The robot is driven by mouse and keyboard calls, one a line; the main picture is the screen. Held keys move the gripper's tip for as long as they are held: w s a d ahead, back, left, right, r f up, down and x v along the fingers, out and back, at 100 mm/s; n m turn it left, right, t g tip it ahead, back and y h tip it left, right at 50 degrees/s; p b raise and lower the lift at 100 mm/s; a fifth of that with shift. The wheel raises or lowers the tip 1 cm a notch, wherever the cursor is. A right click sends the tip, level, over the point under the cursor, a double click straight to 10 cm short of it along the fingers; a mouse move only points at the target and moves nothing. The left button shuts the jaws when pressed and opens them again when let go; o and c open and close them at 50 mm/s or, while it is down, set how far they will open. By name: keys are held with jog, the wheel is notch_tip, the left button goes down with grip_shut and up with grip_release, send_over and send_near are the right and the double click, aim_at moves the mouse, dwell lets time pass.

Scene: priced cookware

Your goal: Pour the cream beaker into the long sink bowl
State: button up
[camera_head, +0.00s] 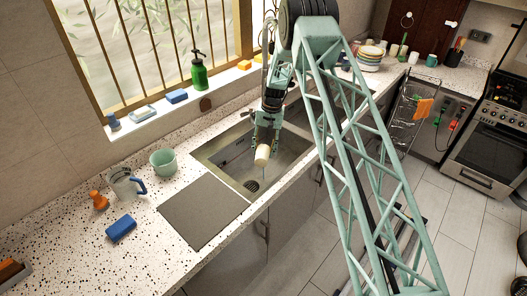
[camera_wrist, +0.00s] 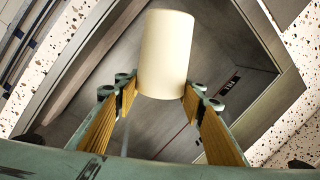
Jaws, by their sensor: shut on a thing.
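The cream beaker (camera_head: 262,155) is a plain pale cylinder held over the sink. My gripper (camera_head: 265,138) is shut on it, and the beaker looks tilted in the head view. In the wrist view the cream beaker (camera_wrist: 165,50) sits between the orange-padded fingers of my gripper (camera_wrist: 158,92). Its opening and contents are hidden. The long sink bowl (camera_head: 290,156) is a grey metal basin below the beaker, with a round drain near its front. Its walls also show in the wrist view (camera_wrist: 75,75).
A dark grey board (camera_head: 205,210) lies left of the sink. A green bowl (camera_head: 163,163), a glass mug (camera_head: 124,185), a blue sponge (camera_head: 121,228) and an orange bottle (camera_head: 98,201) stand further left. A green soap bottle (camera_head: 199,75) stands on the windowsill behind.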

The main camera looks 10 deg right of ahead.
jog(key=shift+w+g, duration=0.2)
jog(key=shift+g, duration=0.6)
dwell(7.2)
